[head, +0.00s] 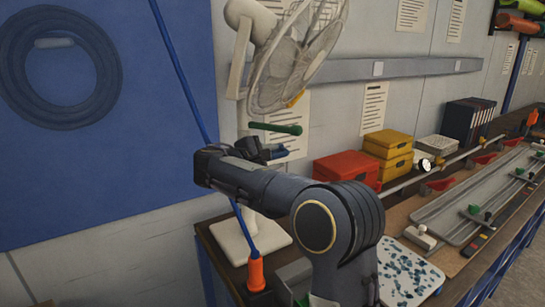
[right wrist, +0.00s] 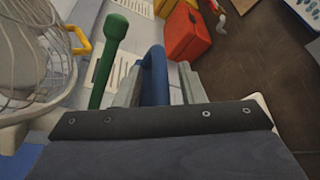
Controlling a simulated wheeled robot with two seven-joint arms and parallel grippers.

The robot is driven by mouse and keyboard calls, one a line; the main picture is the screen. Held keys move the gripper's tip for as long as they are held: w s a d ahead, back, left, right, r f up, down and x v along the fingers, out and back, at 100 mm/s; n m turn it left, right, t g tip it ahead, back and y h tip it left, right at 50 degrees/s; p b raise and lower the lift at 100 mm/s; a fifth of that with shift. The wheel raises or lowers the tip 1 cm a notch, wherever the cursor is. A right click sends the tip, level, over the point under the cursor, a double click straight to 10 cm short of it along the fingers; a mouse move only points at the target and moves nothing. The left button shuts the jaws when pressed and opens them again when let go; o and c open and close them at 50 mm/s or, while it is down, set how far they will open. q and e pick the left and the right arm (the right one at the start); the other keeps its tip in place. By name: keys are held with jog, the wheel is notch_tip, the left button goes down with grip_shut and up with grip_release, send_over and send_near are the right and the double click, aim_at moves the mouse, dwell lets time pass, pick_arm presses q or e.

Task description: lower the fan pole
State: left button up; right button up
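The white fan (head: 290,60) stands at the left end of the bench. Its pole rises from a square white base (head: 250,238), and my right arm hides much of the pole. A green handle (head: 276,129) sticks out below the fan head; it also shows in the right wrist view (right wrist: 110,60). A blue handle (right wrist: 155,75) lies between the fingers of my right gripper (head: 272,152). A finger is on each side of it, but I cannot tell whether both touch it. The green handle is outside the fingers, to their left in the wrist view. My left gripper is not in view.
A yellow handle (right wrist: 80,40) sits on the fan cage. Red (head: 346,168) and yellow (head: 388,143) boxes stand right of the fan. A white tray of blue pieces (head: 405,272) lies at front right.

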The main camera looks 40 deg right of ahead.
grip_shut()
jog(key=shift+f, duration=0.1)
